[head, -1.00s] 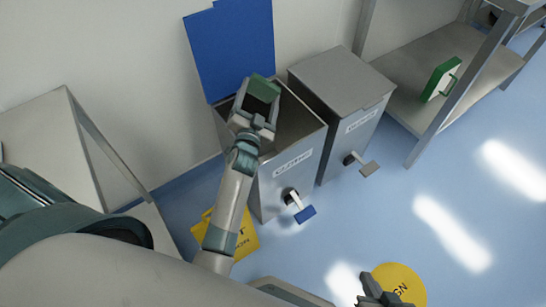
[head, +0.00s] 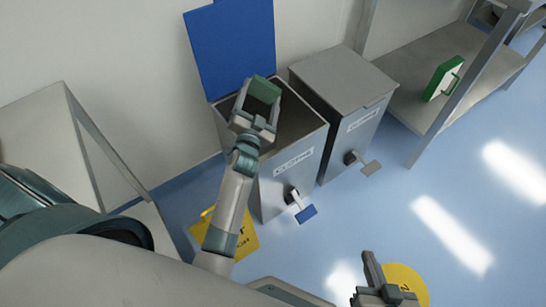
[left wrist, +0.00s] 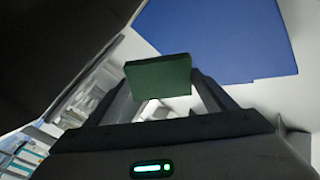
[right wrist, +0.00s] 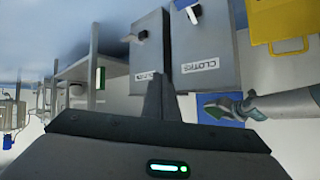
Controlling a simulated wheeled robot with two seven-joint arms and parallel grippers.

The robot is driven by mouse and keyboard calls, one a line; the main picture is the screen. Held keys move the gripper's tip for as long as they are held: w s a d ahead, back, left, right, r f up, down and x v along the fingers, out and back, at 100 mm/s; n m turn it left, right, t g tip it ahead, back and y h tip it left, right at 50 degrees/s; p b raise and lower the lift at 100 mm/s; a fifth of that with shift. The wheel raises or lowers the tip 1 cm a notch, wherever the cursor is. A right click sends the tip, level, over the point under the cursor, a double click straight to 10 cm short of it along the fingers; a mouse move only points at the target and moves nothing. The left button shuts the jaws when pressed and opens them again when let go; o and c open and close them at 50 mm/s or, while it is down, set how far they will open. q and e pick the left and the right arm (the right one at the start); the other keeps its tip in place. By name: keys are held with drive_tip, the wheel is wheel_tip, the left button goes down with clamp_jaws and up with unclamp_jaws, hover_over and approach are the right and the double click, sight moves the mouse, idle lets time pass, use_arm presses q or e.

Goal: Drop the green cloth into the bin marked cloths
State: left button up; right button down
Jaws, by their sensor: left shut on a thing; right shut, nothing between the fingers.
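The green cloth (head: 264,90) is a folded block held in my left gripper (head: 254,112). It also shows between the fingers in the left wrist view (left wrist: 158,77). The grey bin marked CLOTHS (head: 293,168) stands against the wall with its blue lid (head: 232,50) raised. In the head view my left gripper and the cloth overlap the bin's open mouth; their exact height above it is hard to tell. My right gripper (head: 373,272) is shut and empty, low at the bottom of the head view. The right wrist view shows the bin's label side (right wrist: 205,45).
A second grey bin (head: 342,80) with its lid down stands close on the right. A shelf unit (head: 415,60) holds a green-and-white item (head: 443,78). A grey table (head: 50,140) is at the left. A yellow sign (head: 243,240) lies beside the bin.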

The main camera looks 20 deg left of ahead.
use_arm(q)
wheel_tip(320, 180, down, 2)
drive_tip(key=shift+f+b, duration=0.1)
drive_tip(key=shift+b, duration=0.75)
drive_tip(key=shift+f+b, duration=1.1)
drive_tip(key=shift+b, duration=0.1)
use_arm(e)
drive_tip(key=w+a+r+t+y, duration=0.1)
drive_tip(key=a+r+t+y, duration=0.2)
drive_tip(key=r+t, duration=0.6)
drive_tip(key=shift+w+a+r, duration=0.2)
drive_tip(key=shift+a+r, duration=0.05)
drive_tip(key=shift+r, duration=2.4)
use_arm(q)
drive_tip(key=o, duration=1.5)
drive_tip(key=shift+r, duration=0.15)
use_arm(e)
drive_tip(key=shift+f, duration=0.1)
